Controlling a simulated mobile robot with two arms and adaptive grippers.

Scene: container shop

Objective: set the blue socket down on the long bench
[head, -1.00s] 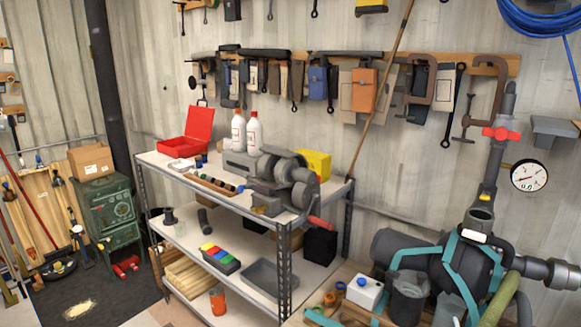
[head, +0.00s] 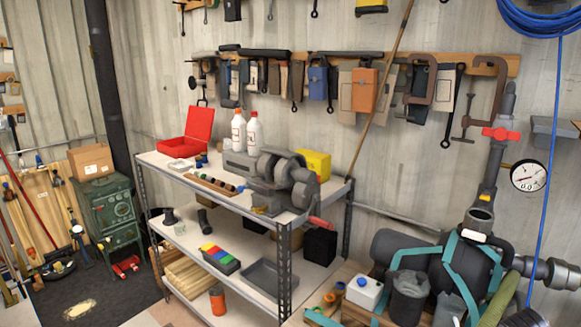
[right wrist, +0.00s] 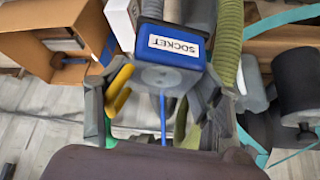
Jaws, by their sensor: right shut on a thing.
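The blue socket (right wrist: 172,46), a box with a white SOCKET label, sits between the fingers of my right gripper (right wrist: 160,88) in the right wrist view. The gripper is shut on it, and a grey round part shows on its near side. A blue cord (right wrist: 163,118) shows below it; in the head view a blue cord (head: 552,150) runs down from the wall coil. The long bench (head: 208,170) is a white-topped metal bench with a lower shelf, left of centre in the head view. My left gripper is not in view.
The bench top carries a red case (head: 188,132), two white bottles (head: 239,131), a grey machine (head: 275,175) and a yellow box (head: 315,165). Bare white strips show along its front. A grey pump (head: 400,250) with pipes stands at the right. Tools hang on the wall behind.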

